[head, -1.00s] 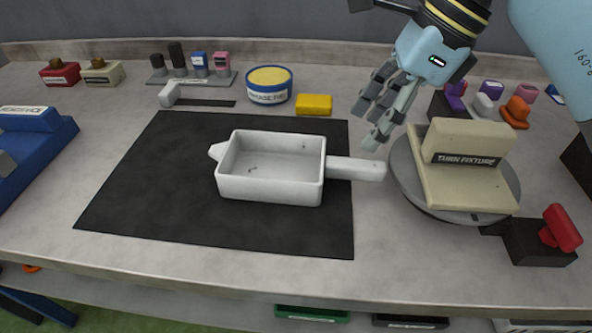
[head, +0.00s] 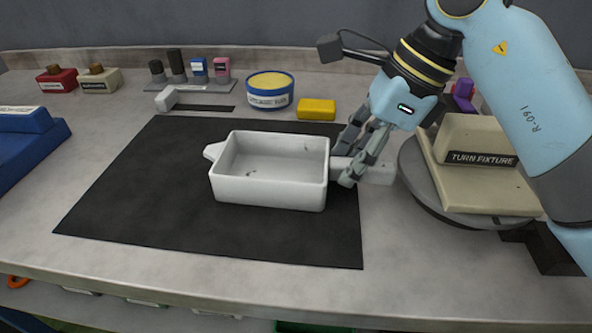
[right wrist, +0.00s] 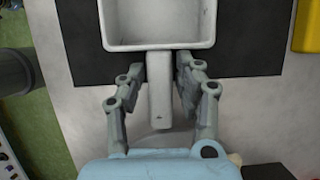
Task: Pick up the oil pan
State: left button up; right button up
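The oil pan (head: 268,188) is a white rectangular tray with a pouring lip on its left and a straight handle (head: 379,172) on its right. It rests on a black mat (head: 130,205), its handle reaching past the mat's right edge. My right gripper (head: 347,170) is at the handle, near the pan's wall. In the right wrist view the open fingers (right wrist: 160,85) stand on either side of the handle (right wrist: 160,100), with a small gap visible on each side. The pan (right wrist: 160,25) also shows at the top there. My left gripper is not in view.
The turn fixture (head: 475,165) on its round turntable stands close to the right. A yellow block (head: 317,109) and a round tub (head: 270,96) stand behind the mat. A blue device (head: 30,150) is at the left. The mat's left part is clear.

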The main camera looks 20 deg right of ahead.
grip_shut()
